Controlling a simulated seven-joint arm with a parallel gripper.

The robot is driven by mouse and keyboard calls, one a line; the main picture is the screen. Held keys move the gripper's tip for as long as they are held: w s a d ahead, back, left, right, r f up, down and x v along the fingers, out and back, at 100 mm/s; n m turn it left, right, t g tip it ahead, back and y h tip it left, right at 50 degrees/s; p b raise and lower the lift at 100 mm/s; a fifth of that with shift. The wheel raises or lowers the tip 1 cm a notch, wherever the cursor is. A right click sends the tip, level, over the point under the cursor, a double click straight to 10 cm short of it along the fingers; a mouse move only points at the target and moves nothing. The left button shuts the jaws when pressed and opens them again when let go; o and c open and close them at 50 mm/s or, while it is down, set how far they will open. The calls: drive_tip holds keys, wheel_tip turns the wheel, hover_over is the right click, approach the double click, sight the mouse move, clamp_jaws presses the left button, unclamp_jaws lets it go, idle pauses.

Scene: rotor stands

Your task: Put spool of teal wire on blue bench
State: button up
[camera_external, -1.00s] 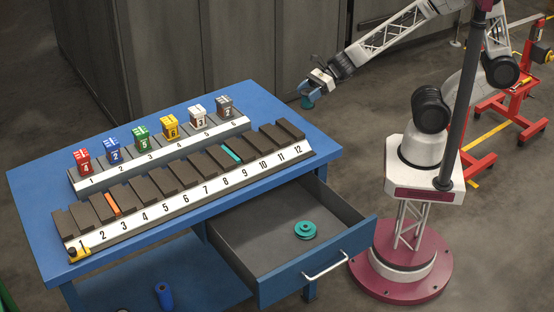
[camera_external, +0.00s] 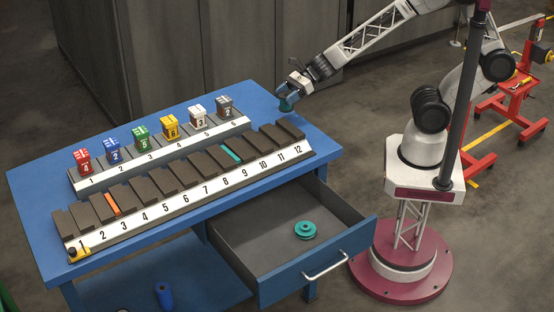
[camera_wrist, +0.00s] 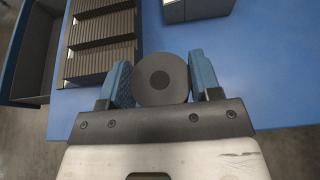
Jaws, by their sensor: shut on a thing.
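The blue bench (camera_external: 180,122) stands at the left, with racks on its top. My gripper (camera_external: 290,92) is at the bench's far right edge, shut on a small teal thing, which I take as the spool of teal wire (camera_external: 286,105). In the wrist view the spool (camera_wrist: 161,78) shows as a dark round end between the two blue fingers (camera_wrist: 162,82). Blue bench top (camera_wrist: 230,85) shows around and beyond it. The spool looks held above the top; whether it touches cannot be told.
A numbered rack (camera_external: 185,200) and a smaller rack with several colored blocks (camera_external: 170,126) fill much of the bench. The open drawer (camera_external: 265,250) holds another teal round piece (camera_external: 305,230). The bench top is clear near its far right corner.

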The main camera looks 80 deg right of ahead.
drive_tip(key=w, duration=0.2)
drive_tip(key=w+a, duration=0.1)
drive_tip(key=w, duration=0.4)
drive_tip(key=shift+w+a+f, duration=0.1)
drive_tip(key=shift+a+f, duration=0.2)
drive_tip(key=shift+a, duration=0.1)
drive_tip(key=shift+w, duration=0.15)
drive_tip(key=shift+w+a+f, duration=0.1)
drive_tip(key=shift+w+f, duration=0.05)
drive_tip(key=shift+f, duration=1.65)
drive_tip(key=shift+f, duration=0.15)
drive_tip(key=o, duration=1)
